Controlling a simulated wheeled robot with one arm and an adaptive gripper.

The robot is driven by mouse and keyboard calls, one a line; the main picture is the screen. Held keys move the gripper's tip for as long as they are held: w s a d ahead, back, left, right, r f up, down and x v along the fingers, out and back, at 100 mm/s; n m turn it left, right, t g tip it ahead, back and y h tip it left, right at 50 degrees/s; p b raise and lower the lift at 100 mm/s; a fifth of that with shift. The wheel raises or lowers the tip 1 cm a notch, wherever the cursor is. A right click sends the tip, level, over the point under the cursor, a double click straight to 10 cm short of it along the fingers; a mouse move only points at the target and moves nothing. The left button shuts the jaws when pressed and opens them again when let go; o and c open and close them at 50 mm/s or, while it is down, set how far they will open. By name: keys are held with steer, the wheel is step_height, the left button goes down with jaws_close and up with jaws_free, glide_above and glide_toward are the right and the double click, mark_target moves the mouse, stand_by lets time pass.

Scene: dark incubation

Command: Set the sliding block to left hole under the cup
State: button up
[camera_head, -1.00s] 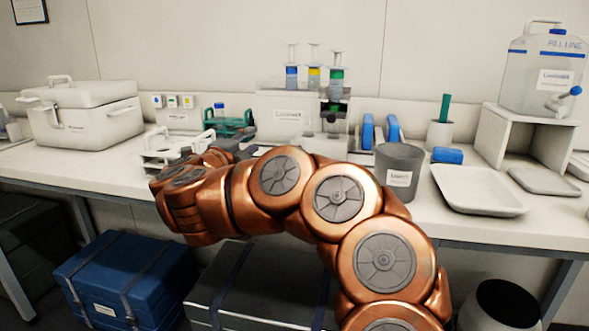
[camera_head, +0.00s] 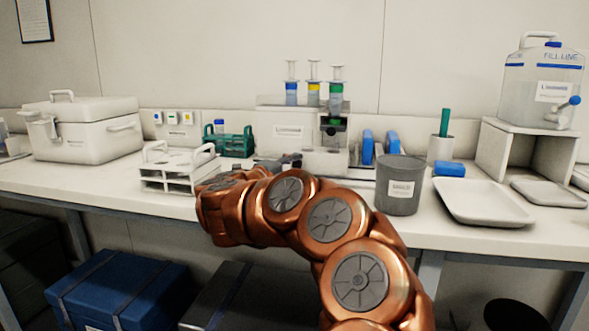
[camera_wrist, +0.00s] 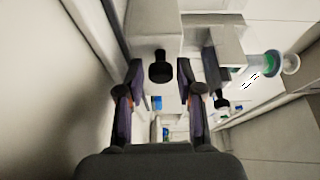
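The white dispenser (camera_head: 290,132) stands at the back of the bench, with blue, yellow and green syringes (camera_head: 313,92) on top. My gripper (camera_head: 290,160) is low in front of the dispenser, partly hidden by my arm. In the wrist view my gripper (camera_wrist: 156,88) is open, its fingers either side of a black knob (camera_wrist: 160,68) on a white block (camera_wrist: 154,28). I see no contact. I cannot tell surely whether this is the sliding block. The holes are not visible. A grey labelled cup (camera_head: 400,186) stands right.
A white rack (camera_head: 178,170) and a green rack (camera_head: 235,143) stand left of my gripper. A white tray (camera_head: 485,203), a blue block (camera_head: 448,169) and a container on a stand (camera_head: 541,85) are at the right. A white cooler box (camera_head: 82,128) is at far left.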

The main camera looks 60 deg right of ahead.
steer(key=shift+d, duration=0.15)
steer(key=shift+c, duration=0.3)
jaws_close()
